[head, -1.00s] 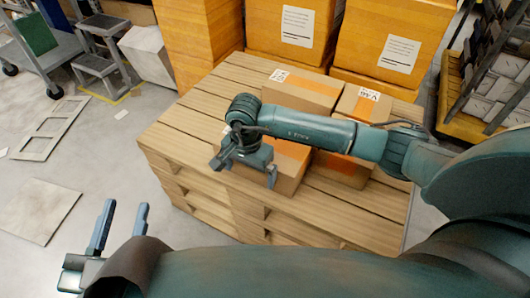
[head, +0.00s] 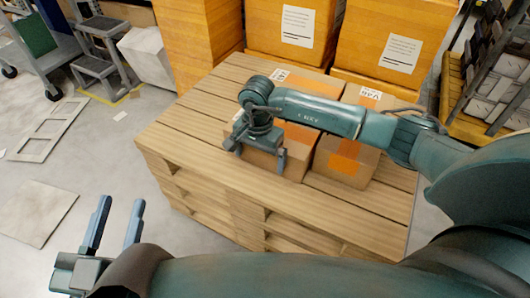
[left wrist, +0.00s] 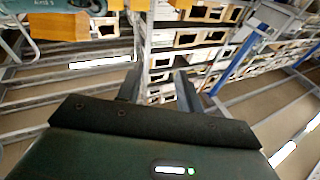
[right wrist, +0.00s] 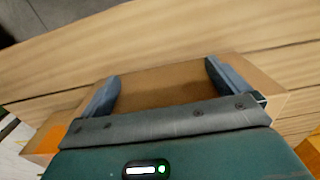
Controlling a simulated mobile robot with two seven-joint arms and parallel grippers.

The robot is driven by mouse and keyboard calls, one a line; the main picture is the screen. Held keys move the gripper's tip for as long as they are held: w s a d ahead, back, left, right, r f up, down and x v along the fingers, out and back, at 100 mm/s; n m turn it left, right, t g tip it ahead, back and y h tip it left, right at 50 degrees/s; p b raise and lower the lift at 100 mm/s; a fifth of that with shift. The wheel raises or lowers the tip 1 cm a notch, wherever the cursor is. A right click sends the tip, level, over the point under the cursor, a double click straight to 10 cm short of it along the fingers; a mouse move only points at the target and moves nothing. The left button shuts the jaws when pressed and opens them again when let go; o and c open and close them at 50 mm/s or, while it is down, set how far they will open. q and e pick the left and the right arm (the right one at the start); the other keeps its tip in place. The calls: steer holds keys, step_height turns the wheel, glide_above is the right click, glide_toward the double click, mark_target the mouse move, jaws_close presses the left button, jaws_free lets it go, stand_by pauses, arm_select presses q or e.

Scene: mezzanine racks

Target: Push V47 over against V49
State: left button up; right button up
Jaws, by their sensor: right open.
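Two brown cartons with orange tape stand side by side on a wooden pallet (head: 190,125). The left carton (head: 262,160) is partly covered by my right arm; its white top label shows only at a corner. The right carton (head: 345,160) has a white label on top. Neither label reads clearly, so I cannot tell which is V47 or V49. A narrow gap seems to separate them. My right gripper (head: 259,158) is open at the left carton's near side; a brown carton (right wrist: 165,88) shows between its fingers in the right wrist view. My left gripper (head: 124,202) is open and empty, off the pallet.
Large orange-brown boxes (head: 290,30) stand behind the cartons. A rack (head: 500,75) is at the right. A step stool (head: 100,60) and a cart (head: 40,55) stand at the back left. The pallet's front and left boards are bare.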

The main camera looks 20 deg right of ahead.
steer(key=shift+w+d, duration=0.35)
steer(key=shift+d, duration=0.05)
steer(key=shift+w+d+b, duration=0.4)
steer(key=shift+d+b, duration=0.05)
steer(key=shift+d, duration=0.05)
steer(key=shift+w+d, duration=0.25)
steer(key=shift+d, duration=0.1)
steer(key=shift+w+d+b, duration=0.1)
steer(key=shift+d+b, duration=0.05)
steer(key=shift+b, duration=0.15)
steer(key=shift+w+d, duration=0.1)
arm_select(q)
steer(key=shift+d+r+h, duration=0.1)
steer(key=shift+r+h, duration=0.2)
steer(key=shift+h, duration=0.2)
steer(key=shift+f, duration=0.15)
arm_select(e)
steer(key=shift+w+d, duration=0.15)
steer(key=shift+d, duration=0.05)
arm_select(q)
steer(key=shift+f+b, duration=0.5)
steer(key=shift+b, duration=0.15)
arm_select(e)
steer(key=shift+w+d, duration=0.65)
steer(key=shift+d, duration=0.2)
arm_select(q)
steer(key=shift+w, duration=0.1)
arm_select(e)
steer(key=shift+s+a, duration=0.1)
